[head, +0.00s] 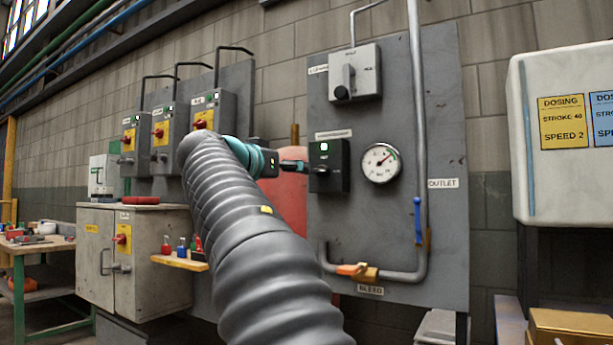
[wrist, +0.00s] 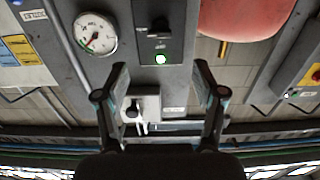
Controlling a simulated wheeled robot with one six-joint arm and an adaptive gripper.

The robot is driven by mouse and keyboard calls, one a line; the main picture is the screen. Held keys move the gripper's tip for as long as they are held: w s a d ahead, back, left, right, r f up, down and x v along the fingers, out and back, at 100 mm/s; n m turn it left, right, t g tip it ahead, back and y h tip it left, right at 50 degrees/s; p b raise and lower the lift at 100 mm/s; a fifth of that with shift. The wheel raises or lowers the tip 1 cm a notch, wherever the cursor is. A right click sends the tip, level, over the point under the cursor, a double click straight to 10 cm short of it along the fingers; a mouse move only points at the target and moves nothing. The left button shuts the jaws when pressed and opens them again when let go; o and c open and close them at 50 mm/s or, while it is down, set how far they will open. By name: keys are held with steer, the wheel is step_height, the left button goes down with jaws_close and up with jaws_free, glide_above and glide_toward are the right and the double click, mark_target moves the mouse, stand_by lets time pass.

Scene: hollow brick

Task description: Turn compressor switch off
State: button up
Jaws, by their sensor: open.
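The compressor switch is a black box (head: 329,181) with a lit green lamp and a dark knob, on the grey panel. A label sits above it, too small to read surely. In the wrist view, where the scene looks upside down, the switch (wrist: 176,43) and its lit lamp are at the top centre, beyond the fingers. My gripper (head: 293,166) is just left of the knob in the head view; whether it touches is unclear. In the wrist view my gripper (wrist: 161,76) is open, its two fingers apart with nothing between them.
A pressure gauge (head: 381,163) is right of the switch. A grey selector box (head: 355,72) is above it. A pipe with a blue handle (head: 417,220) and an orange bleed valve (head: 358,271) run along the panel. A red tank (head: 292,205) is behind my arm.

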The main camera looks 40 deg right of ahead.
mark_target(318, 172)
steer(key=p+x, duration=0.3)
steer(key=x, duration=1)
steer(key=shift+d, duration=0.35)
steer(key=c, duration=1.1)
